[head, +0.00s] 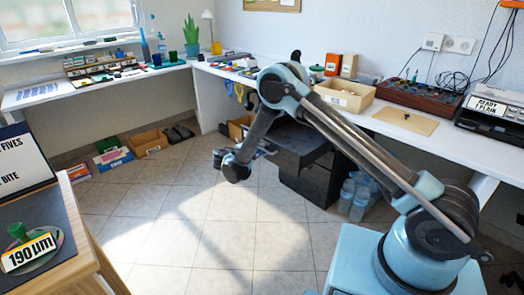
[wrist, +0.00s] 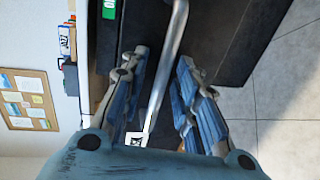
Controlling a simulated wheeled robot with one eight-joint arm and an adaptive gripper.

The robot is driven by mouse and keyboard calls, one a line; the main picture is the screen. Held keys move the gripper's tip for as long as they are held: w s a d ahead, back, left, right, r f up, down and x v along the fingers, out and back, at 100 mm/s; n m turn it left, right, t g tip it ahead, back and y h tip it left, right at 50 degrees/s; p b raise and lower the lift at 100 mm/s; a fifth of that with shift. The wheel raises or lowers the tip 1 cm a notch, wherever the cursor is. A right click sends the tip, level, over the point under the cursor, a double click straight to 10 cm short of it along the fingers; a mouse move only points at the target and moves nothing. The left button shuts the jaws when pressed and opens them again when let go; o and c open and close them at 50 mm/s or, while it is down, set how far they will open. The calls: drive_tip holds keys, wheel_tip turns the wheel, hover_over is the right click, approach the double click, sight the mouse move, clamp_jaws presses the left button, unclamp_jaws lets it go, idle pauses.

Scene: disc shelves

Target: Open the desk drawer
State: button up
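The desk drawer (head: 300,146) is dark, under the white desk in the head view, in a black cabinet (head: 312,184). Its top part stands out past the cabinet front below, so it looks partly pulled out. In the wrist view a pale metal bar handle (wrist: 175,35) runs along the dark drawer front (wrist: 240,35). My gripper (wrist: 163,60) has its two blue-padded fingers apart, one on each side of the bar, with gaps showing. In the head view my gripper (head: 256,153) is at the drawer's front; its fingertips are small and partly hidden there.
Water bottles (head: 357,196) stand on the floor right of the cabinet. Cardboard boxes (head: 148,142) lie under the desk at left. A wooden side table (head: 86,262) is at the near left. The tiled floor (head: 210,235) before the drawer is clear.

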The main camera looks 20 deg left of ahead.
drive_tip(key=v, duration=1.2)
idle(0.5)
